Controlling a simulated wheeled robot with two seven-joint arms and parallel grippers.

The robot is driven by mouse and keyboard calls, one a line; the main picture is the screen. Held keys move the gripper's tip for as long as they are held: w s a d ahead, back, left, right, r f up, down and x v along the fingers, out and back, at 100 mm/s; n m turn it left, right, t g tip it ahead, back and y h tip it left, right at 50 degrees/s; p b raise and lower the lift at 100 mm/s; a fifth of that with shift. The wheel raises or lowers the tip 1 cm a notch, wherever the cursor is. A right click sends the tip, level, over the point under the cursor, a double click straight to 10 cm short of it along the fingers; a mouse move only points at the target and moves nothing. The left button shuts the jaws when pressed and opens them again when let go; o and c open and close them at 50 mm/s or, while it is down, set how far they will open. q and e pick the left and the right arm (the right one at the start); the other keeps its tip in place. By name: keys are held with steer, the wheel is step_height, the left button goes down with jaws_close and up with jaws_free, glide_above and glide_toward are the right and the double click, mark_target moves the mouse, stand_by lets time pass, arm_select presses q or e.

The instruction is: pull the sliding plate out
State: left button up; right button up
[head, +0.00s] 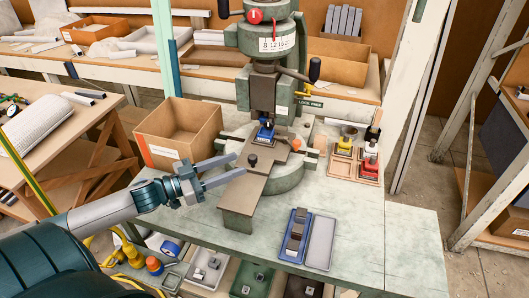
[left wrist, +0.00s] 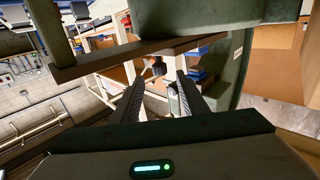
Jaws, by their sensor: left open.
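The sliding plate (head: 241,194) is a flat brown-grey slide on the green fly press (head: 272,38), running from under the ram towards the bench's front. A dark round knob (head: 252,160) stands up on it. A blue piece (head: 265,133) sits at its far end under the ram. My left gripper (head: 239,166) is open, its two fingers reaching in from the left beside the knob. In the left wrist view the open fingers (left wrist: 158,88) point at a small dark knob-like part (left wrist: 158,68); I cannot tell whether it lies between the tips. My right gripper is not in view.
A cardboard box (head: 180,130) stands left of the press. A blue tray (head: 294,236) with dark parts and a grey tray (head: 320,243) lie at front right. Small stamps and a wooden tray (head: 342,162) stand right. The bench's right front (head: 410,240) is clear.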

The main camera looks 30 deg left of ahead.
mark_target(265, 162)
arm_select(q)
steer(key=p+x, duration=0.1)
steer(key=x, duration=0.4)
steer(key=shift+w+d+r, duration=0.15)
steer(key=shift+w, duration=0.15)
steer(key=p+x, duration=0.1)
steer(key=x, duration=0.2)
steer(key=shift+x, duration=0.85)
steer(key=shift+w+d, duration=0.1)
steer(key=shift+w, duration=0.1)
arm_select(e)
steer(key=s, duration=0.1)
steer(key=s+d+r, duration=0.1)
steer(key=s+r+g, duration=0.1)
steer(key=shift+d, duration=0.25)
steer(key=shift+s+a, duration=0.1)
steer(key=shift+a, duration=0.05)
arm_select(q)
jaws_close()
